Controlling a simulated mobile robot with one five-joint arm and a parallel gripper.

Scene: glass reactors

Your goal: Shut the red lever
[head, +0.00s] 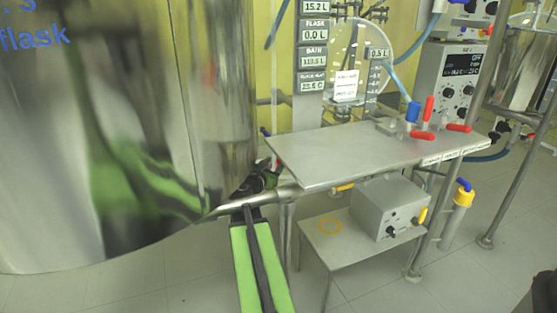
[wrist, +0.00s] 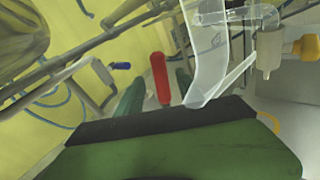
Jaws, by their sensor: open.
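A red lever (wrist: 160,77) stands upright in the middle of the wrist view, with its lower end close to the dark edge of my gripper's body. The two dark green fingers of my gripper (head: 262,178) show on either side of the lever in the wrist view, apart from each other. The gripper is open, and I cannot tell whether it touches the lever. In the head view my gripper is beside the steel vessel (head: 120,120), at the left end of the metal table, where the lever is mostly hidden.
The metal table (head: 350,155) carries other red levers (head: 422,135) and a blue one (head: 412,111) at its far right. A grey control box (head: 388,207) sits on a low stand below. A clear curved tube (wrist: 208,70) is right of the lever.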

